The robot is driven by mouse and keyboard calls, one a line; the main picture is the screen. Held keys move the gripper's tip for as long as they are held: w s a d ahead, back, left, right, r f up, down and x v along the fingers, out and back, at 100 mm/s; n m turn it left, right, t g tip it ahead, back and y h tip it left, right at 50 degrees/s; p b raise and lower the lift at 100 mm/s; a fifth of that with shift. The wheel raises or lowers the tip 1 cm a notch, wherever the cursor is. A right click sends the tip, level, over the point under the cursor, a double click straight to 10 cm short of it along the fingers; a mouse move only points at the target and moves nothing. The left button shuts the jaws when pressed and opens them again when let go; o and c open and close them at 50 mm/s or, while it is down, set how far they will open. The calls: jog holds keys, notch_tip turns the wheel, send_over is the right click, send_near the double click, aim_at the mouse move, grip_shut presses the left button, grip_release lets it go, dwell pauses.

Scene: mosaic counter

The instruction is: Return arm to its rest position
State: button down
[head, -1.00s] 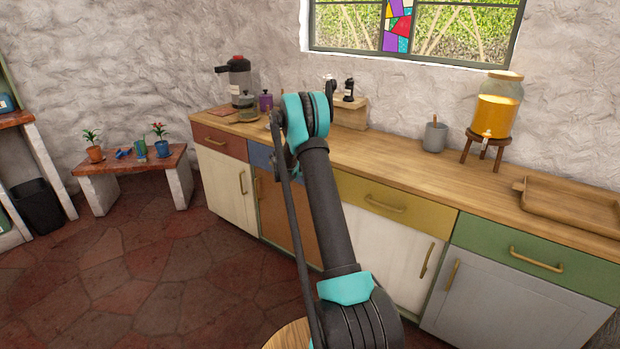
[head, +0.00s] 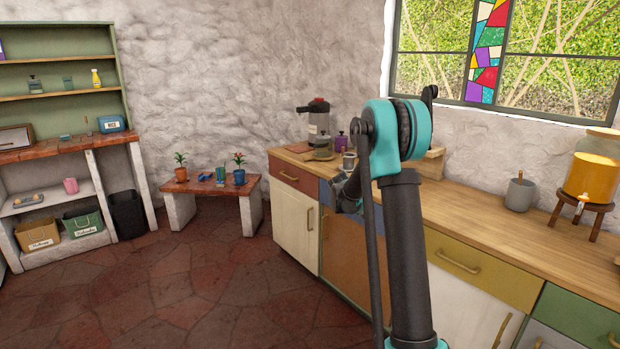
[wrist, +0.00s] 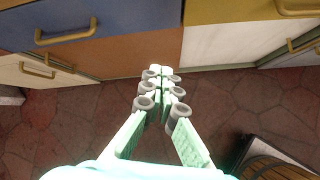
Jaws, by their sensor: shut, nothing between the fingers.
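My arm rises in front of the counter in the head view, its teal elbow above the worktop. My gripper (head: 347,192) hangs beyond the elbow, in front of the drawer fronts, partly hidden by my arm. In the wrist view my gripper (wrist: 160,88) shows its pale green fingers with grey pads brought together, with nothing between them. Below the fingers are the stone floor (wrist: 85,125) and the cabinet fronts.
The wooden counter (head: 480,212) runs along the right wall with a drinks dispenser (head: 592,178) and a grey pot (head: 519,195). A low bench (head: 212,188) with potted plants and a shelf unit (head: 62,108) stand left. The floor between is clear.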

jog(key=s+a+m+y, duration=0.2)
jog(key=s+m, duration=0.5)
jog(key=s, duration=0.7)
jog(key=s+a+f+m+y, duration=0.1)
jog(key=s+a+m, duration=0.3)
jog(key=s, duration=1.1)
jog(key=s+a+f+m+y, duration=0.1)
jog(key=s+a+m+y, duration=0.2)
jog(key=s+m, duration=0.7)
jog(key=s, duration=0.5)
jog(key=shift+s+f+g, duration=0.15)
jog(key=shift+g, duration=0.25)
